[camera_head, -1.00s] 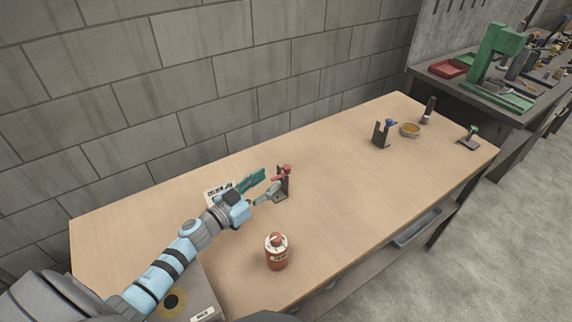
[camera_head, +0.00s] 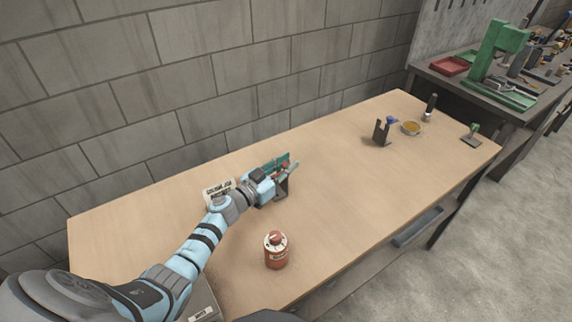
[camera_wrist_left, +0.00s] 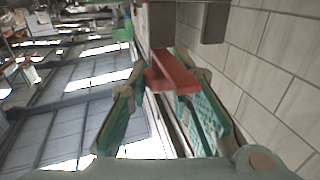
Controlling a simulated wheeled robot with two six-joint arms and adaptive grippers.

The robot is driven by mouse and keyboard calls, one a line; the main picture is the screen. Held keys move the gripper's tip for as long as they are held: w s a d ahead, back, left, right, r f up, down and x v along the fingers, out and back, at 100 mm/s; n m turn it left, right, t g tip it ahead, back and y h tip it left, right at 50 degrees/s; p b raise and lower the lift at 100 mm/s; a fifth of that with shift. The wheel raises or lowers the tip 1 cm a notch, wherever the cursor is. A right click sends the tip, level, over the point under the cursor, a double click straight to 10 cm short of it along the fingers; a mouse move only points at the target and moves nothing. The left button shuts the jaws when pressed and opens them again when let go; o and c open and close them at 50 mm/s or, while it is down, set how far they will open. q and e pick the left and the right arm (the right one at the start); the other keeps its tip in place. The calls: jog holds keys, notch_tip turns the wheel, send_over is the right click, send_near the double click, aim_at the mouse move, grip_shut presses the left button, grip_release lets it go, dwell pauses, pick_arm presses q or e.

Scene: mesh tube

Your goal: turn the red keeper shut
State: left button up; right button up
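The red keeper (camera_head: 284,166) is a short bar on top of a dark upright bracket (camera_head: 283,187), and my left gripper hides part of both in the head view. In the left wrist view the red keeper (camera_wrist_left: 172,72) lies across the space between the fingertips, below the grey bracket parts at the top. My left gripper (camera_head: 291,162) reaches the bracket from the left. Its teal-lined fingers stand apart around the keeper in the wrist view (camera_wrist_left: 167,78). Whether either finger touches the keeper is not clear. My right gripper is not in view.
A red canister (camera_head: 276,252) stands in front of the bracket. A white printed card (camera_head: 217,190) is behind my left wrist. A blue-topped bracket (camera_head: 381,133), a bowl (camera_head: 411,129), a dark cylinder (camera_head: 430,110) and a green-topped stand (camera_head: 471,137) are at the right. The table's middle is clear.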

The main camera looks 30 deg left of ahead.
pick_arm(q)
jog(key=shift+m+h, duration=0.3)
jog(key=shift+h, duration=0.1)
grip_shut()
jog(key=shift+g+h, duration=0.3)
jog(key=shift+w+f+m+g+h+b, duration=0.1)
jog(key=shift+m+g+h+b, duration=0.3)
jog(key=shift+m+h+b, duration=0.35)
jog(key=m+g+h+b, duration=0.3)
jog(key=b, duration=0.6)
jog(key=m+g+h+b, duration=0.3)
jog(key=h+b, duration=0.1)
jog(key=b, duration=0.4)
jog(key=shift+f+m+g+h+b, duration=0.2)
jog(key=shift+m+g+h+b, duration=0.05)
jog(key=shift+g+b, duration=0.15)
jog(key=shift+r+b, duration=0.25)
jog(key=shift+b, duration=0.2)
